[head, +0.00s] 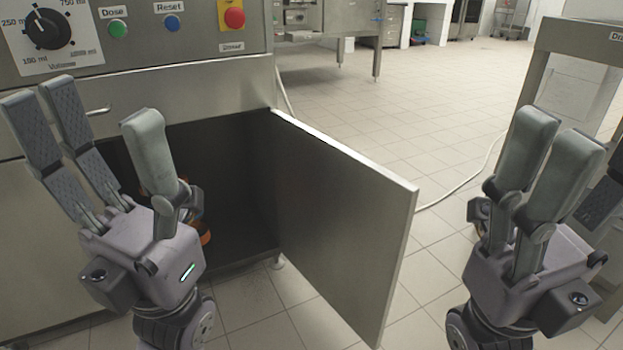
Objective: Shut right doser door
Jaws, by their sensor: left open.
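The right doser door (345,215) is a flat steel panel hinged at the right side of the doser cabinet. It stands open, swung outward into the room, and the dark cabinet interior (240,180) shows to its left. My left gripper (100,130) is open and empty in front of the cabinet opening, left of the door, and hides part of the opening. My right gripper (560,160) is to the right of the door, apart from it. Its fingers point up and overlap in this view, so its opening is unclear.
The doser's control panel (150,35) has a volume dial (48,29), a green button, a blue button and a red stop button (234,18). An orange item (205,237) shows partly inside the cabinet. A metal frame (580,60) stands at right.

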